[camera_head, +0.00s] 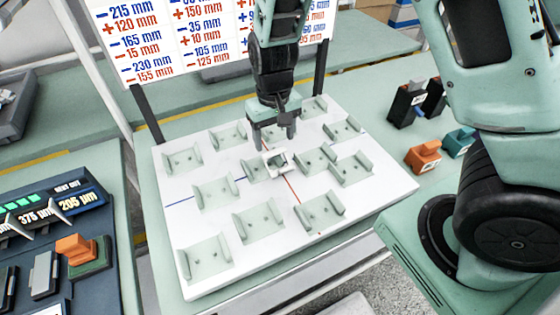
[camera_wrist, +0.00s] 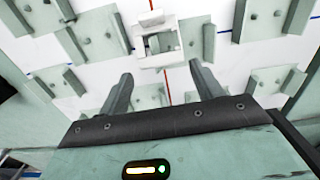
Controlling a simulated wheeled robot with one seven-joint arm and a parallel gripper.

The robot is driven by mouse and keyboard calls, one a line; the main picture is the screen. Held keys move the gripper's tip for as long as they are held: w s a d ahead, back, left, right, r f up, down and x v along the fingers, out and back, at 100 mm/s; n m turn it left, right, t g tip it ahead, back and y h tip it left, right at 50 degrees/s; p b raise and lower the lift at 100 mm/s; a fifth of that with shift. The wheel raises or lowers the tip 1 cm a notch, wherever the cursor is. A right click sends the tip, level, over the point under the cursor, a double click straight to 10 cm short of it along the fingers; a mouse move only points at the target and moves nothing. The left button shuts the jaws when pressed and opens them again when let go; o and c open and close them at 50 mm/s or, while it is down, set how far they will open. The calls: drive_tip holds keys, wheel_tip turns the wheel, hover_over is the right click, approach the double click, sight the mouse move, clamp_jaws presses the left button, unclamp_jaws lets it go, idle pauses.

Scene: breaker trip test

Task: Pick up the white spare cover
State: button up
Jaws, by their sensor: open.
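The white spare cover (camera_head: 276,160) is a small white block-like piece with an opening in it. It sits near the middle of the white board (camera_head: 175,247), where the red and blue lines meet, close beside pale green brackets. In the wrist view the cover (camera_wrist: 157,42) lies beyond the fingertips, roughly centred between them. My gripper (camera_head: 273,140) is open and empty over the board, just behind the cover in the head view. Both fingers (camera_wrist: 160,82) show in the wrist view with a clear gap between them. I cannot tell the exact height of the fingertips above the board.
Several pale green U-shaped brackets (camera_head: 260,222) stand across the board around the cover. A sign with numbers (camera_head: 200,40) stands behind. Orange (camera_head: 423,156), teal (camera_head: 458,141) and black (camera_head: 406,104) blocks sit at right. A dark panel (camera_head: 90,285) is at left.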

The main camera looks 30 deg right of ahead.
sight(274, 150)
drive_tip(key=shift+a+f+p, duration=0.1)
drive_tip(key=shift+f+p, duration=0.45)
drive_tip(key=shift+f, duration=2.25)
drive_tip(key=c, duration=0.6)
